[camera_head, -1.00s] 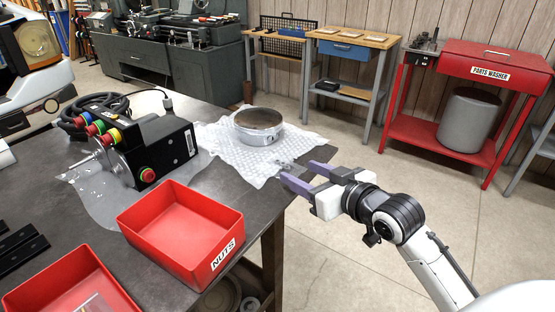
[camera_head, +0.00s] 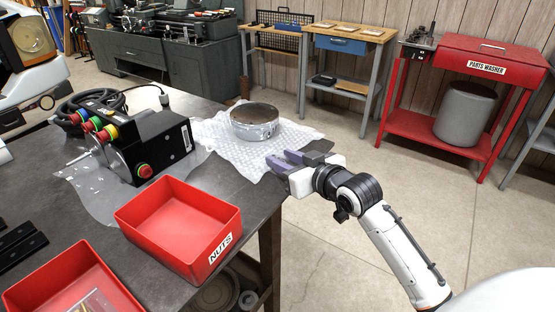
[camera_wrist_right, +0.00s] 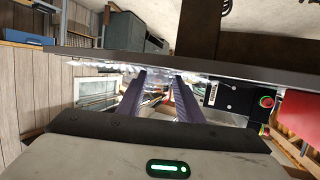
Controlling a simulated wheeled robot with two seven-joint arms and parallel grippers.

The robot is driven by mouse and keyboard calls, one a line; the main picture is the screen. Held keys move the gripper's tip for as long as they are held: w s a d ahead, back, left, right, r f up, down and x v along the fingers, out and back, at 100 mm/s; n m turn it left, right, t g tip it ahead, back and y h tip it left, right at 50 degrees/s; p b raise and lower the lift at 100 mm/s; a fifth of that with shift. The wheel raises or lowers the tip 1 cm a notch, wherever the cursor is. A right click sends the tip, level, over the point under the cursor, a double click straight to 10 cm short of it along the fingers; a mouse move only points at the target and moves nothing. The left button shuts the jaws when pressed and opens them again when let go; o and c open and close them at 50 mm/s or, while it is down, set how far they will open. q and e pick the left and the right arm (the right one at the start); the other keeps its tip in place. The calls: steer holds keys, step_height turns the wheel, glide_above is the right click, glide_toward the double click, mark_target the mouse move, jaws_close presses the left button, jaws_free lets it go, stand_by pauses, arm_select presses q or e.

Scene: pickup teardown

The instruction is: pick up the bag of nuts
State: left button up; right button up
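My right gripper (camera_head: 281,159) is at the table's right edge, by the near right corner of the bubble wrap (camera_head: 228,158). Its two purple fingers are apart with a gap between them; they also show apart in the right wrist view (camera_wrist_right: 159,76). I cannot clearly make out a bag of nuts; the small grey patch seen on the wrap's corner earlier is now behind the fingers. A red bin labelled NUTS (camera_head: 178,252) stands at the table's front edge and looks empty. My left gripper is not in view.
A round metal part (camera_head: 254,124) sits on the wrap. A black control box (camera_head: 160,147) with coloured knobs stands left of it. A second red bin (camera_head: 68,274) holds something clear and flat. Floor right of the table (camera_head: 258,210) is free.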

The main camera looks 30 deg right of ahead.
steer(key=c, duration=0.6)
steer(key=shift+c, duration=0.2)
